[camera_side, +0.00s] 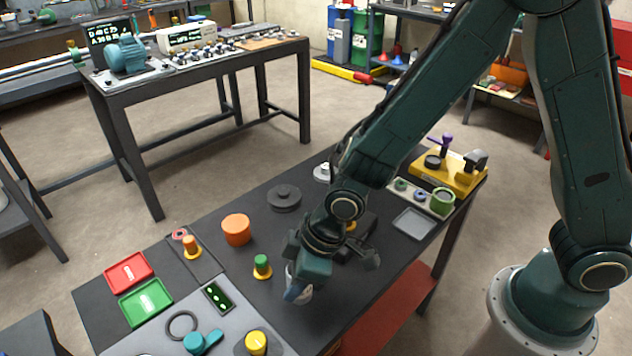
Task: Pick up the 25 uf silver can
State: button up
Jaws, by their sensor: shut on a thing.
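My gripper (297,285) is low over the near part of the dark workbench (335,314), pointing down. It is shut on a small pale silver can (306,295), mostly hidden behind the jaws and wrist. Any label on it cannot be read. I cannot tell whether the can touches the bench top or is just above it.
A green-topped yellow piece (262,267) stands close left of my gripper. An orange cylinder (236,229) and a dark disc (284,197) lie farther back. Red (128,271) and green (146,301) trays are at left. A yellow fixture (450,170) stands at the far right end.

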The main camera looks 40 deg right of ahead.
notch_tip(320, 180, up, 15)
dwell(0.4)
jog(key=shift+f, duration=0.1)
dwell(0.5)
